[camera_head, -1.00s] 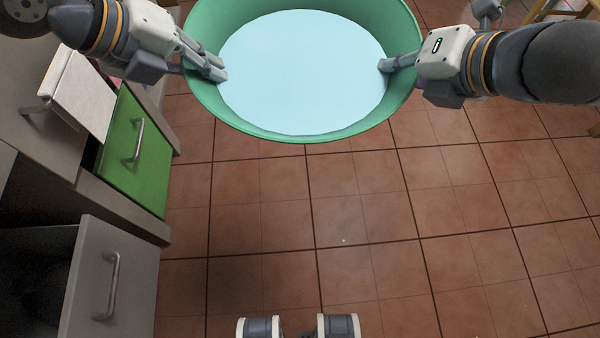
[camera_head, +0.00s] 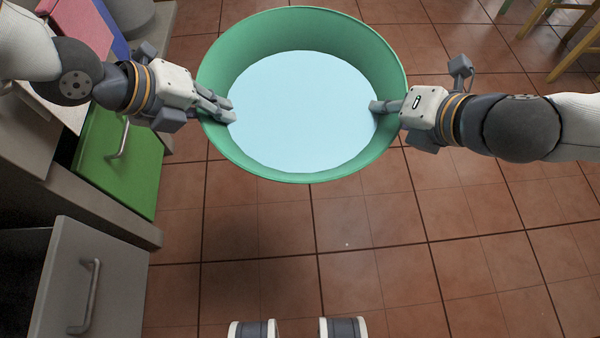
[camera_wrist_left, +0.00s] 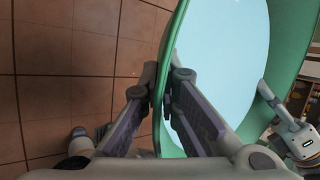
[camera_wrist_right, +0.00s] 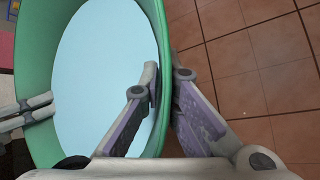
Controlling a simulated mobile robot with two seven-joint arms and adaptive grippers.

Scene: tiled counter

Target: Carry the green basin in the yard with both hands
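The green basin (camera_head: 300,172) is in the upper middle of the head view, above the tiled floor. A flat light-blue surface fills its inside, like water. My left gripper (camera_head: 222,107) is shut on the basin's left rim, one finger inside and one outside; the left wrist view shows the rim (camera_wrist_left: 160,110) between the fingers. My right gripper (camera_head: 388,106) is shut on the right rim in the same way, with the rim (camera_wrist_right: 166,80) between its fingers in the right wrist view. The basin looks roughly level. Its underside is hidden.
At the left are grey cabinets with an open green drawer (camera_head: 115,150) and an open grey drawer (camera_head: 85,285) jutting out. Wooden furniture legs (camera_head: 575,45) stand at the upper right. Tiled floor (camera_head: 400,250) lies clear below and right of the basin.

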